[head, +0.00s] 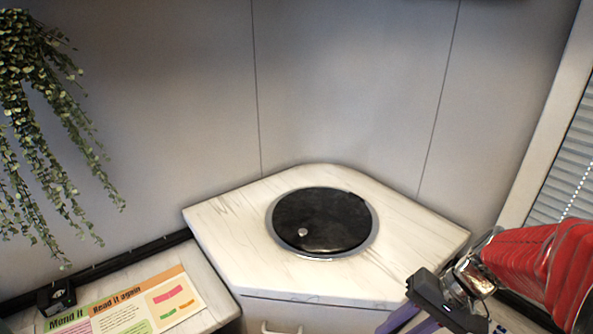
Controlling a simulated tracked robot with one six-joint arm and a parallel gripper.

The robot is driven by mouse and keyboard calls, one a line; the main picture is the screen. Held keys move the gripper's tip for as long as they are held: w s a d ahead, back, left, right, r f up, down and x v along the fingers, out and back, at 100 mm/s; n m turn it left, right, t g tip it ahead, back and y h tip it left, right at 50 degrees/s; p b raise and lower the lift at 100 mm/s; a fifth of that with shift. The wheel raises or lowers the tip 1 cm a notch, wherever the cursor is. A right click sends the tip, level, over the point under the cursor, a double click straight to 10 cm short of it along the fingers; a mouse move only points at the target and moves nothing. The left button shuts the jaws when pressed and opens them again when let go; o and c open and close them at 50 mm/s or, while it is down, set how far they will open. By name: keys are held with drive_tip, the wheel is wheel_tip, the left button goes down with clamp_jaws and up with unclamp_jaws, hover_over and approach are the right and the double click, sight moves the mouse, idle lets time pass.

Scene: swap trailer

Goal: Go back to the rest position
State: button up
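My gripper (412,322) is at the lower right in the head view, on the end of my red-sleeved arm. It points down and to the left, in front of the right front edge of the corner counter. Purple finger parts show below its black body. The bottom of the frame cuts off the fingertips, so I cannot tell whether they are apart or what lies between them.
A pale corner counter (235,235) has a round black lid (322,222) with a metal rim. A leaflet (125,305) and a small black box (57,298) are on the lower-left surface. A plant (35,110) hangs at left. A blind (570,180) is at right.

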drive_tip(key=s+a+r+n+t+h, duration=0.2)
drive_tip(key=r+h, duration=0.1)
drive_tip(key=r, duration=0.2)
drive_tip(key=s+a+r+n+t+h, duration=0.2)
drive_tip(key=r+t+h, duration=0.1)
drive_tip(key=r, duration=0.3)
drive_tip(key=shift+s+n, duration=0.2)
drive_tip(key=shift+n, duration=0.2)
drive_tip(key=shift+s+r, duration=0.1)
idle(0.5)
